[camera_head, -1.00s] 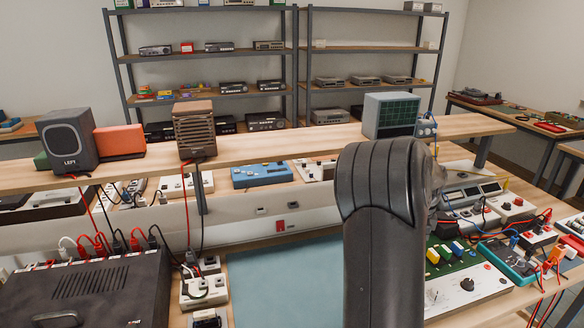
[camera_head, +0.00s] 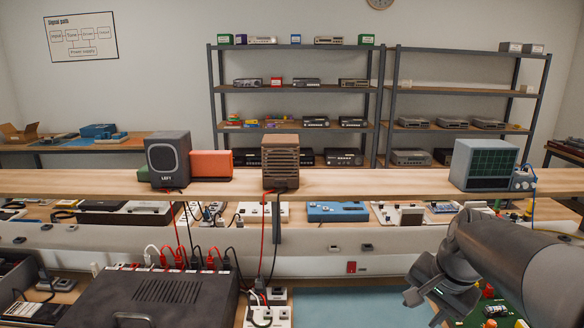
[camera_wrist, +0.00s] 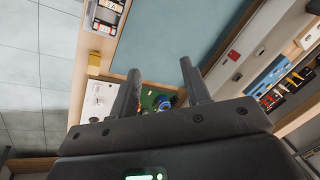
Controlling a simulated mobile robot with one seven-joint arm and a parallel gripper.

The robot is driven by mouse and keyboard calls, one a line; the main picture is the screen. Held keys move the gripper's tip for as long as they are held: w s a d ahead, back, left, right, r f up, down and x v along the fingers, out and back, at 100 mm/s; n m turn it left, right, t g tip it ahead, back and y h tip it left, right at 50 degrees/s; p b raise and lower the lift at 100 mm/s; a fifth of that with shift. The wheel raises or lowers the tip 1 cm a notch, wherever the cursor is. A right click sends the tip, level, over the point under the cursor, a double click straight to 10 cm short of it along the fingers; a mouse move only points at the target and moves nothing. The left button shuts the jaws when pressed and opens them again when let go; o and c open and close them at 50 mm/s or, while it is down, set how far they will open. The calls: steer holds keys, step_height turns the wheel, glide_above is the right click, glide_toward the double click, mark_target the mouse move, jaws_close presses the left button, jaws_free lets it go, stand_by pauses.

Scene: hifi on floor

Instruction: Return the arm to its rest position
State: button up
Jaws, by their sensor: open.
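My gripper (camera_head: 428,290) is at the lower right of the head view, at the end of my grey arm (camera_head: 510,265). It is in front of the raised wooden shelf and above the bench, near the right end of the blue-grey mat (camera_head: 340,307). In the wrist view my gripper (camera_wrist: 160,70) shows two dark fingers spread apart with nothing between them. The mat (camera_wrist: 180,30) shows beyond the fingers there. A green circuit board (camera_wrist: 152,98) shows between their bases.
The raised shelf (camera_head: 360,183) carries a dark speaker (camera_head: 168,158), an orange box (camera_head: 211,163), a brown slatted speaker (camera_head: 281,162) and an oscilloscope (camera_head: 484,165). A black amplifier (camera_head: 155,298) with cables sits at lower left. Metal racks (camera_head: 384,100) stand behind.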

steer(key=s+a+n+t+h, duration=0.1)
steer(key=s+a+n+t, duration=0.1)
steer(key=s+a+n, duration=0.7)
steer(key=shift+s+a+r, duration=0.2)
steer(key=shift+s+a, duration=0.3)
steer(key=shift+s, duration=0.55)
